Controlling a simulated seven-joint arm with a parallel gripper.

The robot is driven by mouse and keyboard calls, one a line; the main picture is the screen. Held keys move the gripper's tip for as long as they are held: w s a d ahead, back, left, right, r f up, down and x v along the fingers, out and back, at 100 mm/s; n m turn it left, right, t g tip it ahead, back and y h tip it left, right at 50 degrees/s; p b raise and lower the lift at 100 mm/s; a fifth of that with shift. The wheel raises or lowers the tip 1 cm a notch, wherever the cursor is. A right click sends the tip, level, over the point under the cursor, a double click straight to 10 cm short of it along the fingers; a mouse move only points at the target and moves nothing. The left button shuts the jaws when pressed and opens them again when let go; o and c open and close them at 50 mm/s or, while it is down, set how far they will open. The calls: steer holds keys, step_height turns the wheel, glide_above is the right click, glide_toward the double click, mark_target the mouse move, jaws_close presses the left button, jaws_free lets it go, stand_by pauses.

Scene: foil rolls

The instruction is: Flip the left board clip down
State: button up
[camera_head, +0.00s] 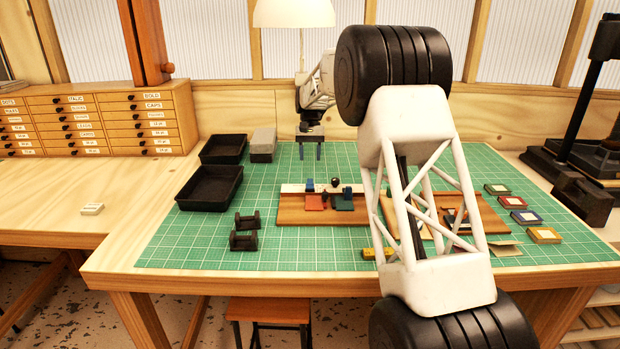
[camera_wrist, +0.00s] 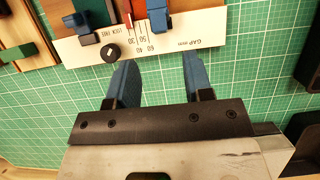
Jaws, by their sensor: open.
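The wooden board (camera_head: 290,213) lies on the green mat with a white scale strip (camera_head: 292,188) along its far edge. The left clip (camera_head: 309,184) is a small blue block with a dark base; it also shows near the top of the wrist view (camera_wrist: 158,20). The right clip (camera_head: 347,191) is blue too, at upper left in the wrist view (camera_wrist: 76,22). I cannot tell whether either clip is up or down. My gripper (camera_head: 306,156) is open and empty, behind and above the left clip; its two blue fingers (camera_wrist: 158,76) point towards the scale, apart from it.
Black trays (camera_head: 209,188) and a grey block (camera_head: 263,142) are to the left. Dark stands (camera_head: 244,238) sit in front. My white arm link hides part of the right side.

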mark_target(310, 180)
steer(key=shift+f, duration=0.15)
steer(key=shift+x, duration=3.75)
steer(key=shift+s, duration=0.1)
steer(key=shift+c, duration=0.3)
steer(key=c, duration=0.7)
